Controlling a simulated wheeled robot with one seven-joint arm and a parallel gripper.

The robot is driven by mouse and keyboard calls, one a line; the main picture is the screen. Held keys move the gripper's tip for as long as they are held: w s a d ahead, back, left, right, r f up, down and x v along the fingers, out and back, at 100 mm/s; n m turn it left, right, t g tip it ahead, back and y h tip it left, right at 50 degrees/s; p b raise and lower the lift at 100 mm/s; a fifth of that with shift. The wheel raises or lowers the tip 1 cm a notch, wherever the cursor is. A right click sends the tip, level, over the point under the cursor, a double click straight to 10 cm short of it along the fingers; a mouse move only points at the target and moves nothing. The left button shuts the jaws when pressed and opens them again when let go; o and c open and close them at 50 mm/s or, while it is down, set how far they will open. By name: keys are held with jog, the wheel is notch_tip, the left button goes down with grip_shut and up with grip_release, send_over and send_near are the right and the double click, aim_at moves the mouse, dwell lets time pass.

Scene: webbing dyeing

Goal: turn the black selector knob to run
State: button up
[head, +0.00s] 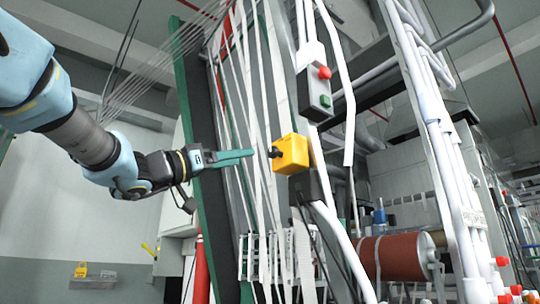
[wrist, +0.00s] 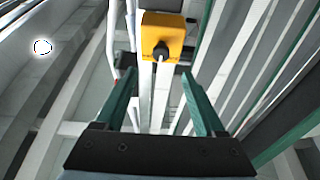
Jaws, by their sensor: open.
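The black selector knob (head: 275,153) sticks out of the left face of a yellow box (head: 294,154) in the head view. In the wrist view the knob (wrist: 161,50) sits low on the yellow box (wrist: 176,22), near the top centre, with a pale line running down from it. My gripper (head: 253,154) has green fingers pointing at the knob, with a small gap between tips and knob. In the wrist view my gripper (wrist: 159,77) is open and empty, and the knob lies beyond the tips, between their lines. Markings around the knob are too small to read.
A grey button box (head: 315,93) with a red and a green button hangs above the yellow box. White webbing strands (head: 243,100) and a green-edged frame (head: 187,75) stand close behind my gripper. White pipes (head: 440,140) and a red-brown roller (head: 398,258) are at right.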

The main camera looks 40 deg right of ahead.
aim_at(271, 152)
jog(key=p+x, duration=0.2)
jog(key=x, duration=0.7)
jog(key=shift+w+d+r+p, duration=0.1)
jog(key=shift+w+d+p, duration=0.05)
jog(key=shift+d+p, duration=0.15)
grip_shut()
